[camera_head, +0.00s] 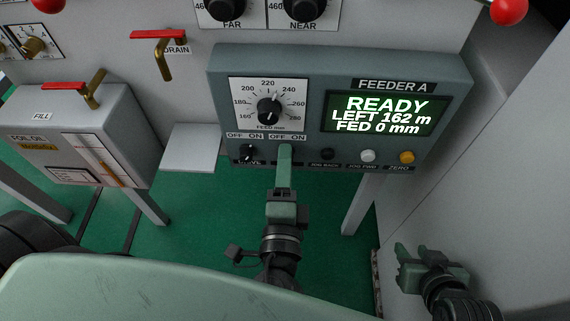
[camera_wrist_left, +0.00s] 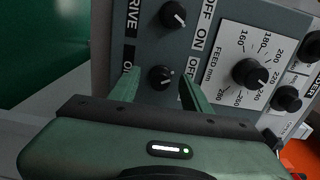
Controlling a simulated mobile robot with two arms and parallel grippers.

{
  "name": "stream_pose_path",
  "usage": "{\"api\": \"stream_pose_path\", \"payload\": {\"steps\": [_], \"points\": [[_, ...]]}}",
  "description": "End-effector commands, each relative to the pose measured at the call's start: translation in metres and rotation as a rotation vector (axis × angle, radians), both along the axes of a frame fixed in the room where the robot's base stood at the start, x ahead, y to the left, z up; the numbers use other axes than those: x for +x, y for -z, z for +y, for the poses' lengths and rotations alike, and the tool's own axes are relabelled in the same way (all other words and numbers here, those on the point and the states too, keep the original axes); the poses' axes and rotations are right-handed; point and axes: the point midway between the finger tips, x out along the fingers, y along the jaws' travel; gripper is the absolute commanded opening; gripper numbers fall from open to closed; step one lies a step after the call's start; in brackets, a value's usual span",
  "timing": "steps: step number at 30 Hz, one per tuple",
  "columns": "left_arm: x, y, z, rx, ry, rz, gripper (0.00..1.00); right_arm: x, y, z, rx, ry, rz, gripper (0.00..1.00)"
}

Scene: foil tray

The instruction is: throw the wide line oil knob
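The grey FEEDER A panel (camera_head: 340,70) has two small black knobs, each marked OFF and ON. The left one is the DRIVE knob (camera_head: 247,153), also in the left wrist view (camera_wrist_left: 173,15). The second knob (camera_wrist_left: 160,77) lies between my left gripper's fingertips in the left wrist view; its white mark points toward the OFF side. Its label is mostly covered, so I cannot tell whether it reads oil. My left gripper (camera_head: 285,152) is open around it, without visible grip, and hides it in the head view. My right gripper (camera_head: 412,250) is open and empty at lower right.
The FEED mm dial (camera_head: 269,109), the lit READY display (camera_head: 383,114) and black, white and yellow buttons (camera_head: 368,156) are on the same panel. A FILL box (camera_head: 75,125) with a red-handled valve stands left. A grey wall (camera_head: 490,170) is close to my right gripper.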

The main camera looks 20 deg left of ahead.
Motion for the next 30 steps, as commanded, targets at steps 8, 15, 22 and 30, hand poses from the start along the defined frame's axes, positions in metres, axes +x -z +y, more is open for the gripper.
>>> {"api": "stream_pose_path", "payload": {"steps": [8,15,22,30], "points": [[-0.014,0.001,-0.004,0.001,0.001,0.003,0.48,0.001,0.0,0.0,0.001,0.0,-0.007,0.36],[-0.054,0.001,-0.016,0.001,0.003,0.003,0.48,0.006,-0.004,0.002,0.008,-0.001,-0.036,0.36],[-0.074,0.0,-0.021,0.001,0.0,0.001,0.48,0.005,-0.003,0.002,0.007,-0.002,-0.027,0.36],[-0.075,0.0,-0.022,0.0,0.0,0.0,0.48,0.004,-0.003,0.001,0.005,-0.003,-0.022,0.36]]}}
